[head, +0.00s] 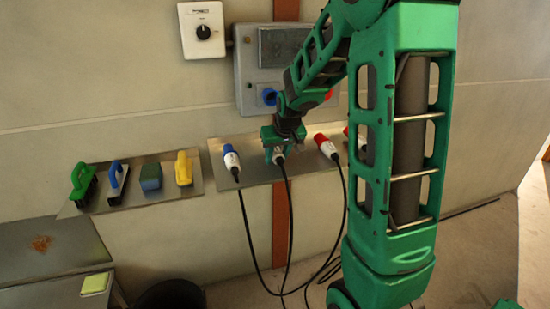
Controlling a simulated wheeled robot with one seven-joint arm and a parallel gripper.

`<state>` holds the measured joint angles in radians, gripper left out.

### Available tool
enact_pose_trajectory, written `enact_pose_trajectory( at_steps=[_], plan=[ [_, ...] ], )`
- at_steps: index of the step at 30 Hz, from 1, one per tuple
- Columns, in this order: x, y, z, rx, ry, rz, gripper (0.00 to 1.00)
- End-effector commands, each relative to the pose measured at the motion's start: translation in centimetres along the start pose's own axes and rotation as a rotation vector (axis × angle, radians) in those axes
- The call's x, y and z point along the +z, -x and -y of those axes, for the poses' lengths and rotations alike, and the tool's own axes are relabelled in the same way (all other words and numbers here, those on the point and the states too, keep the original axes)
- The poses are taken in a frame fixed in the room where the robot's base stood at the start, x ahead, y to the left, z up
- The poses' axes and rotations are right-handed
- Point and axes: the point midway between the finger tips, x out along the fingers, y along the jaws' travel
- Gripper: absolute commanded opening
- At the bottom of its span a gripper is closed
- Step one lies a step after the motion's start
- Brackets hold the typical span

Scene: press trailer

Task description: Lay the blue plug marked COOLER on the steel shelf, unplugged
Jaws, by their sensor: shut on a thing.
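My gripper (277,148) is shut on a plug (280,159) over the middle of the steel shelf (258,172). Only the pale rear of this plug and its black cable show. My fingers hide its front, and I cannot tell whether it touches the shelf. A blue and white plug (231,160) lies on the left part of the shelf with its cable hanging down. A red and white plug (327,147) lies to the right of my gripper. No marking is readable on any plug. A blue socket (268,97) shows on the grey wall box (247,72).
A second tray (128,207) on the left holds several brushes and sponges. A white dial box (203,30) hangs above. A metal table (50,250) with a yellow-green pad (95,284) stands lower left. Black cables hang below the shelf. My arm hides the shelf's right end.

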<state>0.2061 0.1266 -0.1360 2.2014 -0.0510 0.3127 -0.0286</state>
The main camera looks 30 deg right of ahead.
Motion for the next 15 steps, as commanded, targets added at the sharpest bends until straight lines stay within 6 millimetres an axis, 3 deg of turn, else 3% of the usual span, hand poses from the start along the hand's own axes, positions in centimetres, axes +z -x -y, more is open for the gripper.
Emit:
enact_pose_trajectory(
  at_steps=[15],
  plan=[
    [0.7,-1.2,-0.1,0.001,-0.002,0.005,0.07]
  ],
)
